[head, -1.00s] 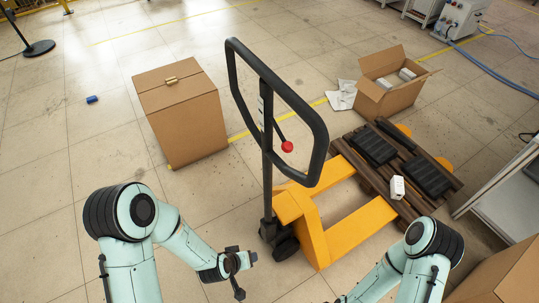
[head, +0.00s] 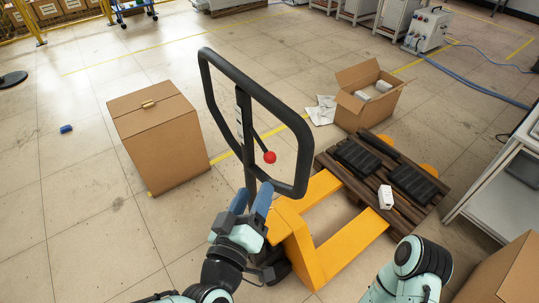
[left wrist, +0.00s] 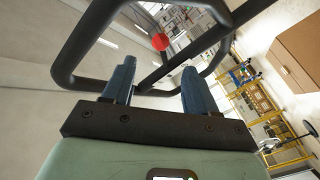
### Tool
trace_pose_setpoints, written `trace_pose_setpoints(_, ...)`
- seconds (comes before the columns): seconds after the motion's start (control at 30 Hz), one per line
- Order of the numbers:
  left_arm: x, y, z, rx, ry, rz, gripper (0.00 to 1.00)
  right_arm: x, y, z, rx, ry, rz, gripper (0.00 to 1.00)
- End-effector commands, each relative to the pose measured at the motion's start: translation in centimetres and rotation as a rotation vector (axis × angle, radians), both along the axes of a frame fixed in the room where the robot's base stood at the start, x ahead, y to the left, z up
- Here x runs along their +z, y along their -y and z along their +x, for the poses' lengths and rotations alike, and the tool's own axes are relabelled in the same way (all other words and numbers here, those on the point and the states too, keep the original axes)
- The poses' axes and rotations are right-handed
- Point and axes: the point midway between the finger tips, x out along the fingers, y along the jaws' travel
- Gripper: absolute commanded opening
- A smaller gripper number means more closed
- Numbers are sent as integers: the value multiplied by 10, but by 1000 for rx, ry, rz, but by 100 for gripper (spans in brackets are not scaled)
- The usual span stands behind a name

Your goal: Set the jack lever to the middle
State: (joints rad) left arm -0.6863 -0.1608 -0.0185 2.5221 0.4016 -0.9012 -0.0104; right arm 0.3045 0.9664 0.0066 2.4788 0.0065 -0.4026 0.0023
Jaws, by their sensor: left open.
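The yellow pallet jack (head: 325,262) has a tall black loop handle (head: 303,150). Its lever (head: 257,137) is a thin black rod ending in a red ball knob (head: 269,157) inside the loop. My left gripper (head: 251,193) is below the knob, by the handle post, with blue fingers pointing up. The loop handle (left wrist: 72,62) surrounds that area. My right arm is at lower right; its gripper is out of frame.
A closed cardboard box (head: 165,140) stands left of the handle. A wooden pallet (head: 405,212) with black items and a white box (head: 385,196) lies on the forks. An open carton (head: 350,108) stands behind.

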Motion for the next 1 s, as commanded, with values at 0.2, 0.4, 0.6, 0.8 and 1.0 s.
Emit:
trace_pose_setpoints(0.2, -1, 14, 45, 0, -2, 2, 57, 4, 0, -2, 2, -8, 1, 55)
trace_pose_setpoints(0.4, 0, 26, 82, 0, 0, 3, 57, 6, 0, -2, 1, -10, 2, 55)
trace_pose_setpoints(0.6, 0, 33, 103, 0, -2, 2, 57, 7, 0, -3, 2, -12, 1, 55)
trace_pose_setpoints(0.8, -1, 34, 109, 0, -1, 2, 57, 8, 0, -3, 2, -13, 2, 55)
trace_pose_setpoints(1.0, -1, 34, 108, 0, -1, 2, 51, 8, 0, -3, 2, -13, 2, 55)
